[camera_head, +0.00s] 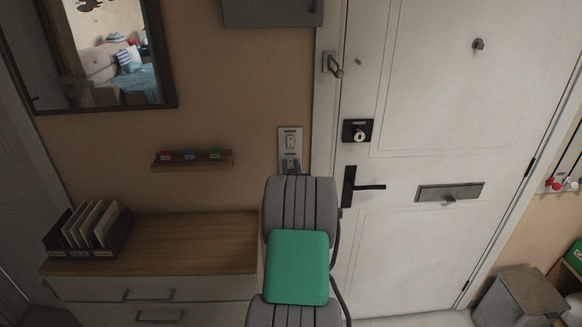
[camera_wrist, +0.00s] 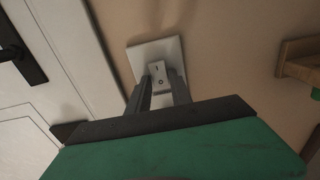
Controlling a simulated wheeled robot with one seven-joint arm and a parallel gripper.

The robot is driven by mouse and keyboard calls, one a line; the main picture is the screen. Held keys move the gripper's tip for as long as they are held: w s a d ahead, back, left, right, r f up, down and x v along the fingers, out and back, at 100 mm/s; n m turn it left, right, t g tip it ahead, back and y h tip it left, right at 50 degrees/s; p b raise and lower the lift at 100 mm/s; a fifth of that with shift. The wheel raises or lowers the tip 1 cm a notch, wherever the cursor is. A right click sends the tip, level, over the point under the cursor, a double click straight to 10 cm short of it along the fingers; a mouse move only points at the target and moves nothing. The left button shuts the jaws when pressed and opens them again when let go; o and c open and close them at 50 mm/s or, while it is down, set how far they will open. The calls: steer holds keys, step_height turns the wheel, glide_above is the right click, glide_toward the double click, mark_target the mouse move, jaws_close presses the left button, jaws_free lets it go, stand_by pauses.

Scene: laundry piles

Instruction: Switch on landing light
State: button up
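A pale wall plate (camera_head: 290,131) with a white rocker switch (camera_head: 290,142) is on the tan wall, left of the white door. My gripper (camera_head: 290,164) is just below the rocker and hides the lower part of the plate. In the wrist view, the plate (camera_wrist: 143,53) shows beyond the fingers, with the rocker (camera_wrist: 158,73) between and slightly above the tips. Whether the tips touch the plate is unclear. I cannot tell which way the rocker is tipped.
The white door (camera_head: 425,120) has a black handle (camera_head: 366,187) and a lock (camera_head: 357,132) close to the right. A small wooden rack (camera_head: 192,162) is on the wall to the left. A wooden-topped drawer unit (camera_head: 185,240) stands below, bearing a file holder (camera_head: 93,235). A mirror (camera_head: 115,50) hangs above left.

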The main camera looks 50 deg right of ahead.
jaws_close()
steer(key=shift+f+b, duration=0.45)
steer(key=shift+b, duration=0.75)
steer(key=b, duration=0.4)
steer(key=shift+f+t+h, duration=0.3)
steer(key=shift+t+h, duration=0.1)
steer(key=h+b, duration=0.1)
steer(key=b, duration=0.4)
steer(key=shift+t+b, duration=0.4)
steer(key=shift+r+b, duration=0.35)
steer(key=shift+b, duration=0.5)
steer(key=shift+r, duration=0.1)
